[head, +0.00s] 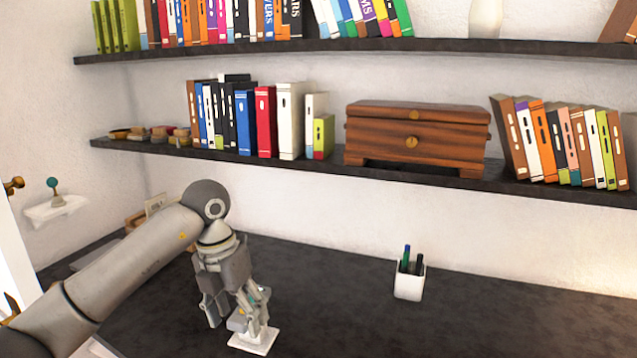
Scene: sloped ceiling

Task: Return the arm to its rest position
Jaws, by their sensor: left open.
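My left arm (125,268) comes in from the lower left and reaches over the dark desk (340,300). My left gripper (231,318) points down at its end, open, with its fingers apart low over the desk. A small white flat object (255,342) lies on the desk by the right-hand finger; part of it is hidden by the gripper, and I cannot tell whether they touch. My right gripper is not in view.
A white pen cup (409,283) with pens stands on the desk to the right. Above the desk, a dark shelf (330,168) bears books and a wooden chest (416,135). The desk between gripper and cup is clear.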

